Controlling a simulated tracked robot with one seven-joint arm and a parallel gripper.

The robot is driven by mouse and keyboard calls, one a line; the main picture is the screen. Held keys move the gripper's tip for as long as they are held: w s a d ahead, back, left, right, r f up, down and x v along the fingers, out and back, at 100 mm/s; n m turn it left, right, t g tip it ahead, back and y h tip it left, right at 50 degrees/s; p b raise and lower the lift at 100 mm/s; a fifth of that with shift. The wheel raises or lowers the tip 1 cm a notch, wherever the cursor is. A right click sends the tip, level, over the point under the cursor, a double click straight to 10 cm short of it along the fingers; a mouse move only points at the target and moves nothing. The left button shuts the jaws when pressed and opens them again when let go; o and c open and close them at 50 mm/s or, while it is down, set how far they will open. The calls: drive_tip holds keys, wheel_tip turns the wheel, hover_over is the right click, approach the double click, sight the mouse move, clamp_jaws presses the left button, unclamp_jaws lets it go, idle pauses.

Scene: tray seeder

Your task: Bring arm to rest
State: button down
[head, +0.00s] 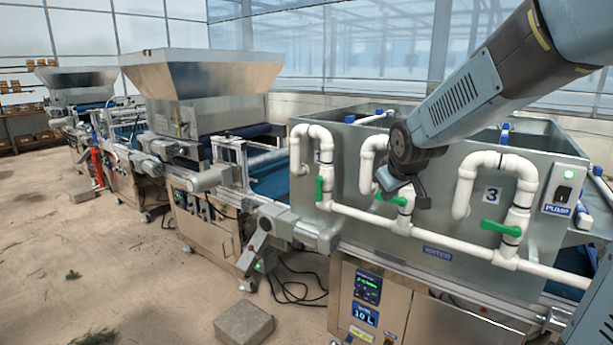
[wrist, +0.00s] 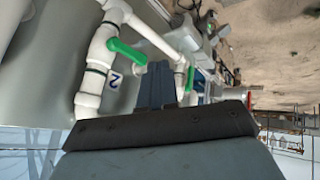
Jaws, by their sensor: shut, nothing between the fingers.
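My gripper (head: 405,188) hangs from my arm at the right of the head view, in front of the water tank (head: 345,165). It looks empty, and its fingers sit together in the wrist view (wrist: 156,84). In the head view it overlaps the middle white pipe (head: 370,165) with its green valve handle (head: 393,199); I cannot tell whether it touches them. In the wrist view a green handle (wrist: 126,53) beside the number 2 lies left of my fingers, and another green handle (wrist: 190,78) lies just right of them.
A left pipe valve (head: 319,188) and a right one (head: 500,228) flank the middle pipe. A pump switch (head: 563,195) is at the tank's right. A metal hopper (head: 200,85) stands left. A grey block (head: 243,325) lies on the floor; open floor is at left.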

drive_tip(key=s+d+r+m+g, duration=0.1)
drive_tip(key=s+d+m, duration=0.1)
drive_tip(key=s, duration=1.1)
drive_tip(key=s+d+r+m+g, duration=0.1)
drive_tip(key=s+d+r+m, duration=0.1)
drive_tip(key=s, duration=1)
drive_tip(key=shift+s+r+m, duration=0.3)
drive_tip(key=shift+s+m, duration=0.05)
drive_tip(key=shift+m, duration=0.55)
